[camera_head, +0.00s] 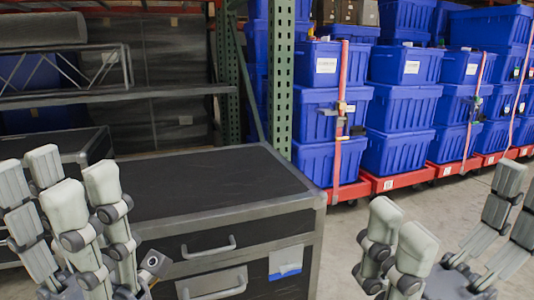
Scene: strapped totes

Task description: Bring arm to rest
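My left gripper (54,184) is at the lower left, its grey padded fingers pointing up. Its finger pairs stand apart with nothing seen between them. My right gripper (450,212) is at the lower right, fingers also pointing up and spread wide, with nothing between them. Both grippers appear in front of the black case (205,185) or the floor. Neither is seen holding anything. The bases of both grippers are cut off by the lower picture edge.
The black case with metal edges and handles stands in the middle. Stacked blue totes (403,107) with red straps (341,120) stand on red dollies (402,178) at the right. A green rack post (280,80) rises behind the case. Bare floor (345,225) lies at the right.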

